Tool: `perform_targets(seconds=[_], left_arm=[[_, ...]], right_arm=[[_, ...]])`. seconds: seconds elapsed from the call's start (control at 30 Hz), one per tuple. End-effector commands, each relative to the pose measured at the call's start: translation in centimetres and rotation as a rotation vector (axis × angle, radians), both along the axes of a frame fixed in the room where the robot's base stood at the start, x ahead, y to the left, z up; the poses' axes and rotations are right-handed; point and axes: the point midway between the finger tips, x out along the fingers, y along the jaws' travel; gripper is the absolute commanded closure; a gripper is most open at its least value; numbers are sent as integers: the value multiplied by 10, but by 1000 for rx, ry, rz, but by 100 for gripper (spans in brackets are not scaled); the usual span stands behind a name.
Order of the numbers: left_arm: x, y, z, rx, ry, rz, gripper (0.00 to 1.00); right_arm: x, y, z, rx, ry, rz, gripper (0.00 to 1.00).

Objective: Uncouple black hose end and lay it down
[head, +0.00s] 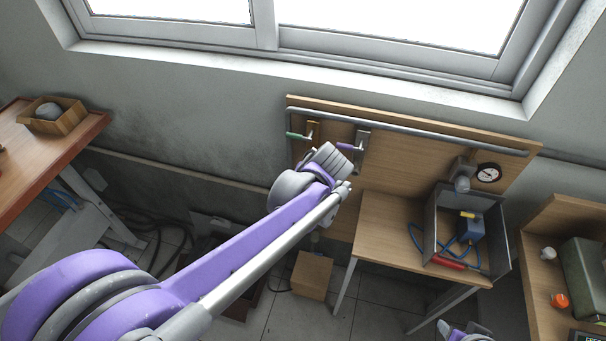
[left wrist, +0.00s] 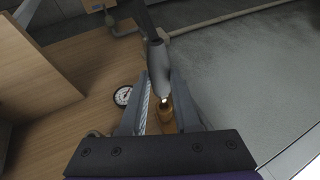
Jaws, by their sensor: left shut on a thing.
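In the left wrist view my left gripper (left wrist: 162,98) is shut on the black hose end (left wrist: 158,65), a grey sleeve with dark hose running up out of it. A brass fitting (left wrist: 166,108) shows at the sleeve's tip between the fingers. I cannot tell whether the two are joined or just touching. In the head view my left arm reaches to the wooden back panel (head: 410,155), and its wrist hides the fingers and the hose end. Part of my right gripper (head: 465,330) shows at the bottom edge; its fingers cannot be made out.
A green-handled valve (head: 298,136) and a purple-handled valve (head: 348,147) sit on the panel under a grey pipe (head: 430,138). A gauge (head: 488,173) is at right. The bench's left part (head: 385,220) is clear.

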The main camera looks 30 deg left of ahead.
Motion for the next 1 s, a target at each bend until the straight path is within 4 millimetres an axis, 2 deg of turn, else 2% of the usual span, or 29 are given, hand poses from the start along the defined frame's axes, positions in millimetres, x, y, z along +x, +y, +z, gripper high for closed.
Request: perform_targets(seconds=[0.47,1.0], left_arm=[[-2,-1,0,0,0,0,100],[-27,-7,0,1,0,-1,100]], right_arm=[[0,0,0,0,0,0,50],[1,0,4,0,-3,0,50]])
